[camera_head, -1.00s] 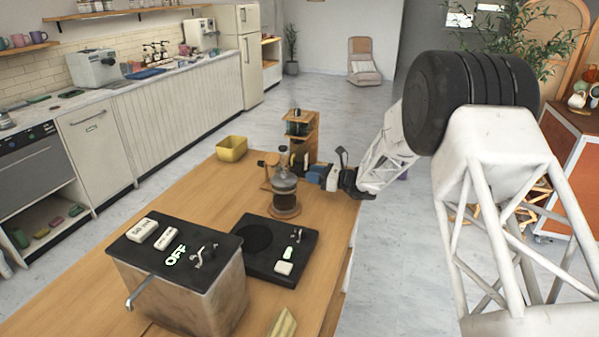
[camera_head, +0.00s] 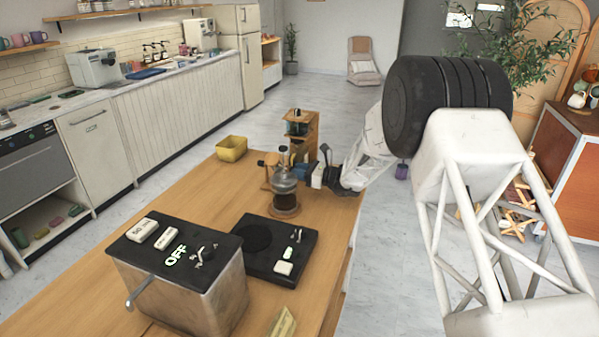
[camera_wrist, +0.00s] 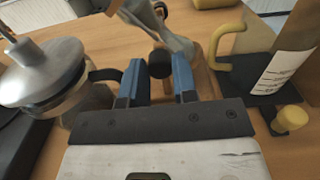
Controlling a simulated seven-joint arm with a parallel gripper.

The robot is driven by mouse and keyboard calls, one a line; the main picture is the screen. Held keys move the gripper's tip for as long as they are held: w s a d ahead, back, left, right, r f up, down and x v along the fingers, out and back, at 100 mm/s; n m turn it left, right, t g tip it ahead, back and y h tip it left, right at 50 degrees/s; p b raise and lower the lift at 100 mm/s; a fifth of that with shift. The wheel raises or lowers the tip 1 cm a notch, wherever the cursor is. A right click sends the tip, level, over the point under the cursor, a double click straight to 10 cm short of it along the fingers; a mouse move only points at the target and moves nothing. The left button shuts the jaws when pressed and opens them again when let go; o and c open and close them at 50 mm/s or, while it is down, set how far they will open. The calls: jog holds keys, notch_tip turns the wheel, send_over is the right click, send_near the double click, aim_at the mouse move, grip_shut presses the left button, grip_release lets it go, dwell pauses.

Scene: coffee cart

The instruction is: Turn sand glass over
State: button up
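My gripper (camera_wrist: 160,72) has blue fingers, spread apart, with wood surface showing between them. It also shows in the head view (camera_head: 298,170), low over the table behind the glass coffee press. A dark round piece (camera_wrist: 160,62) lies between or just beyond the fingertips. A greyish, shiny form (camera_wrist: 160,28) rises just beyond it; I cannot tell whether these belong to the sand glass. In the head view a small wooden piece (camera_head: 267,159), perhaps the sand glass, stands partly hidden behind the press. No contact with the fingers is clear.
The coffee press (camera_head: 285,190) stands close beside my gripper, and its metal lid shows at left in the wrist view (camera_wrist: 45,68). A wooden stand (camera_head: 311,128) is behind, with a yellow bin (camera_head: 231,148) to the left. A black scale plate (camera_head: 262,262) lies in front.

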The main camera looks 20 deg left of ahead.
jog(key=shift+c, duration=1)
jog(key=shift+m, duration=3.5)
jog(key=o, duration=0.6)
jog(key=shift+o, duration=0.2)
jog(key=shift+d, duration=0.2)
